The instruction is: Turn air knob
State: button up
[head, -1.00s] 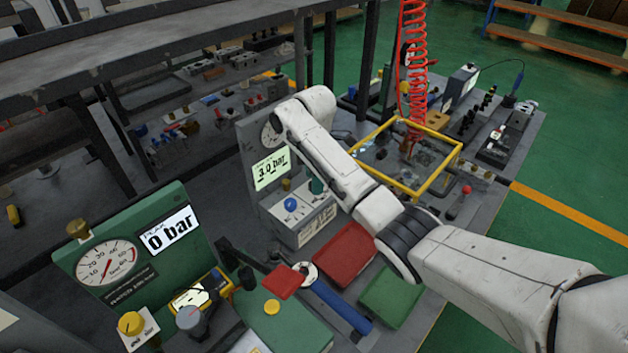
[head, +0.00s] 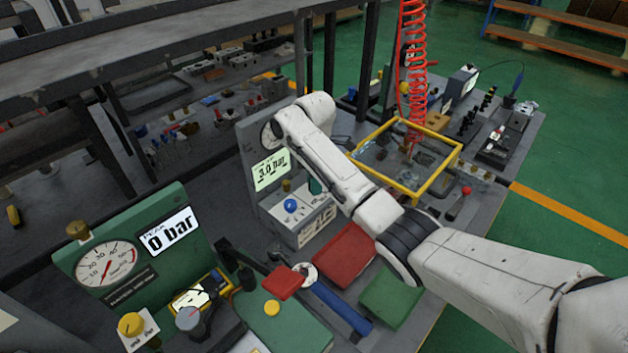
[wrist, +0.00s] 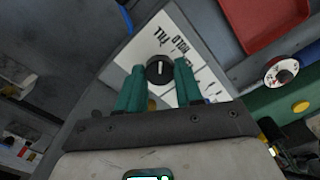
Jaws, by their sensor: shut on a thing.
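A black round knob (wrist: 159,69) with a white mark sits on a white panel (wrist: 172,42) lettered FILL and HOLD in the wrist view. My gripper (wrist: 159,67) has a teal finger on each side of this knob and is shut on it. In the head view my gripper (head: 315,187) is mostly hidden behind my white arm, at the grey valve block (head: 250,150). Its display (head: 271,170) reads 3.0 bar. A blue knob (head: 291,205) stands on the same block. The black knob is hidden there.
A green gauge block (head: 150,255) at the left reads 0 bar, with a yellow knob (head: 130,324) before it. A red tray (head: 345,255) and a green tray (head: 392,296) lie beside the valve block. A yellow-framed box (head: 432,186) stands behind my arm.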

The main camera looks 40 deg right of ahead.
jog(key=shift+r+m+p, duration=0.1)
jog(key=shift+m+p, duration=0.2)
jog(key=shift+r+m+p, duration=0.1)
jog(key=shift+m+p, duration=1.2)
jog(key=shift+m, duration=0.4)
jog(key=m+p, duration=0.2)
jog(key=m, duration=0.2)
jog(key=shift+w+m, duration=0.1)
jog(key=shift+m, duration=0.2)
jog(key=o, duration=1)
notch_tip(320, 180, up, 10)
jog(key=shift+r, duration=0.25)
